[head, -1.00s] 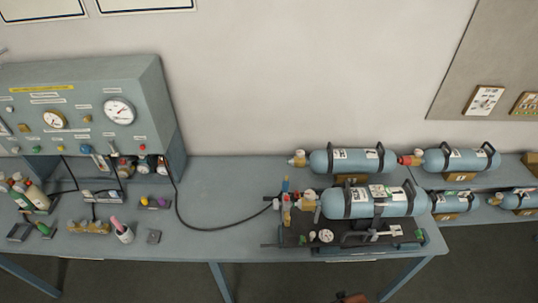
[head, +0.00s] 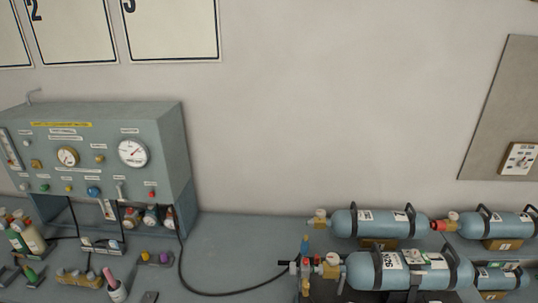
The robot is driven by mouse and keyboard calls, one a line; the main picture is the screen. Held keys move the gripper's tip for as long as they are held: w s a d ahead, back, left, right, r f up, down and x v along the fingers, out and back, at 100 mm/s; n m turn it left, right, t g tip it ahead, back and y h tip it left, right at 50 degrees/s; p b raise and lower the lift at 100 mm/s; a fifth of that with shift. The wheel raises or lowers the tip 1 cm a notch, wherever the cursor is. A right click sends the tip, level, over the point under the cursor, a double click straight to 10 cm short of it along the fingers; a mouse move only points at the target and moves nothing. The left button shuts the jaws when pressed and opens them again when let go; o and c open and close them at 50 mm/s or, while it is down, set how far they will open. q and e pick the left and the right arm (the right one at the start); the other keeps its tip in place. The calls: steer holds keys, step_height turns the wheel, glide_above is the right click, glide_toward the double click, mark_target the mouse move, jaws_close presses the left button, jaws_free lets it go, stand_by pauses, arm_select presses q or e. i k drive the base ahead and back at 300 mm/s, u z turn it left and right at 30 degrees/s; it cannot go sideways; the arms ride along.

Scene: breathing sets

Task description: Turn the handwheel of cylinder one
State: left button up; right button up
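Several blue-grey cylinders with black bands lie on their sides at the right in the head view. The nearest cylinder (head: 361,271) has a brass valve with a pale round knob (head: 332,260) at its left end, beside a hose fitting. Behind it lies another cylinder (head: 382,225) with a tan valve (head: 319,218) at its left end. A third cylinder (head: 500,227) at the right has a red-and-tan valve (head: 446,222). I cannot read which one is cylinder one. The lower part of the nearest cylinder's stand is cut off. Neither gripper is in view.
A grey gauge panel (head: 160,190) stands at the left, with small bottles (head: 32,236) before it. A black hose (head: 215,293) runs along the bench to the nearest cylinder. The bench middle (head: 235,255) is mostly clear. A wall board (head: 500,110) hangs at the right.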

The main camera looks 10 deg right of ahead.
mark_target(332, 258)
steer(key=z, duration=0.95)
steer(key=k, duration=0.4)
steer(key=z, duration=0.5)
steer(key=i, duration=0.5)
steer(key=u, duration=2.75)
steer(key=k, duration=0.9)
steer(key=z, duration=0.7)
